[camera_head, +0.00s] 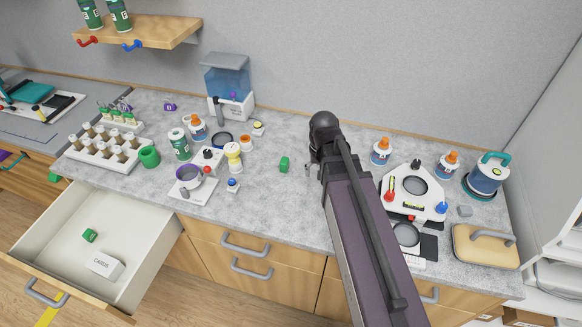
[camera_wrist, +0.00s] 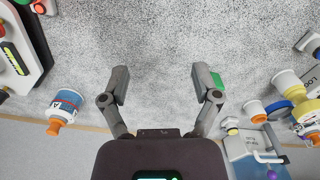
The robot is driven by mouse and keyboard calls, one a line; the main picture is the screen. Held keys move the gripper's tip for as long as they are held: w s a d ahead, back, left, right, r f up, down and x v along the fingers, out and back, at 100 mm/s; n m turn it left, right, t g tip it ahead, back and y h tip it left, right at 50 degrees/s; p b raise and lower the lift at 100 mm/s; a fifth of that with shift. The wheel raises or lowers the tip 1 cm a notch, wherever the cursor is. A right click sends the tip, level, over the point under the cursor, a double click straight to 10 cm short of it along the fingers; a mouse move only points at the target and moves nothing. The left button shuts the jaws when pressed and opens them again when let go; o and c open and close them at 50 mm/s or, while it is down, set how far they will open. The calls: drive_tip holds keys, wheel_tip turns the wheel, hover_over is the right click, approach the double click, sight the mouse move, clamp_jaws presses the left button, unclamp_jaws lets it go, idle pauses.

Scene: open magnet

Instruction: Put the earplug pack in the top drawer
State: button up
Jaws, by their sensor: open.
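A small green pack (camera_head: 284,163), which may be the earplug pack, stands on the grey counter left of my arm. In the wrist view, part of the green pack (camera_wrist: 218,80) shows just outside my right-hand finger, partly hidden by it. My gripper (camera_wrist: 160,76) is open over the counter, with only bare surface between its fingers; in the head view my arm mostly hides it. An open drawer (camera_head: 163,245) at the left end of the counter holds another small green pack (camera_head: 89,235) and a white box (camera_head: 105,265) marked CARDS.
A white tray with a round dish (camera_head: 413,190) and orange-capped bottles (camera_head: 381,151) stand right of my arm. Counter around the green pack is clear.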

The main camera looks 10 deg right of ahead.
sight(285, 159)
drive_tip(key=w+a+m, duration=0.1)
drive_tip(key=w+a, duration=0.3)
drive_tip(key=w, duration=0.4)
drive_tip(key=w+a+r+m+p, duration=0.1)
drive_tip(key=w+a+m, duration=0.1)
drive_tip(key=w+a, duration=0.3)
drive_tip(key=w, duration=0.3)
drive_tip(key=shift+w+r, duration=0.15)
drive_tip(key=shift+w, duration=0.05)
wheel_tip(285, 159, down, 9)
drive_tip(key=b, duration=0.8)
drive_tip(key=shift+r, duration=0.2)
drive_tip(key=shift+f+b, duration=0.15)
drive_tip(key=shift+b, duration=0.25)
wheel_tip(285, 159, down, 5)
drive_tip(key=b, duration=0.5)
drive_tip(key=shift+s+a, duration=0.1)
